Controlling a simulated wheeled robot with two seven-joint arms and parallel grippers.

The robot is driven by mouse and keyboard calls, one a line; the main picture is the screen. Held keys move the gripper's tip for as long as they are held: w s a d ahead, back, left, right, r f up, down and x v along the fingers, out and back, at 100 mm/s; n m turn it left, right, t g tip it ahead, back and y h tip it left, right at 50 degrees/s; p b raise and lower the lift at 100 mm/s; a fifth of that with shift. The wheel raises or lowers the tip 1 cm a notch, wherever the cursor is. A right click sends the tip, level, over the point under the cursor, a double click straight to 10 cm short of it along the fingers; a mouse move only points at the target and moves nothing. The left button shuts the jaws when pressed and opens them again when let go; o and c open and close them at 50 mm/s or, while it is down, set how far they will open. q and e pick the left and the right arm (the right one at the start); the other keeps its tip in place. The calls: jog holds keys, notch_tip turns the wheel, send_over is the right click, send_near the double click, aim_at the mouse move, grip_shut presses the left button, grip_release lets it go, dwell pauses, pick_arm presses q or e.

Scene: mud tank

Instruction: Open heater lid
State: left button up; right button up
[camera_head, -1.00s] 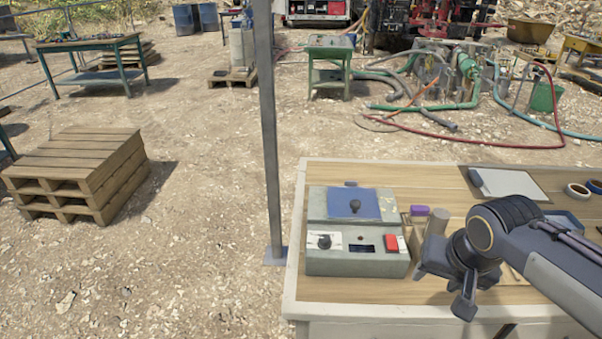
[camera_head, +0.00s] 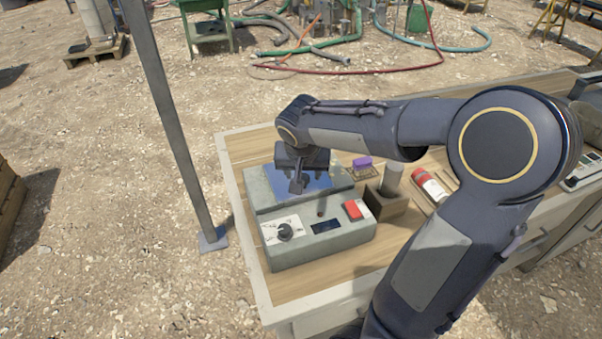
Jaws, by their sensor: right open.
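The heater (camera_head: 340,238) is a grey-green box on the wooden table, with a black dial, a small dark display and a red switch on its front. Its blue lid (camera_head: 318,186) lies flat on top and looks shut. My right gripper (camera_head: 297,184) is over the lid, pointing down, with its jaws open. My left gripper is not in view.
A grey cylinder in a wooden block (camera_head: 387,202) stands right of the heater, with a purple item (camera_head: 362,163) behind it. A red and white item (camera_head: 430,187) lies farther right. A metal post (camera_head: 165,110) rises left of the table (camera_head: 240,150).

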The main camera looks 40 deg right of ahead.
jog(key=shift+x, duration=0.85)
jog(key=shift+s, duration=0.1)
grip_shut()
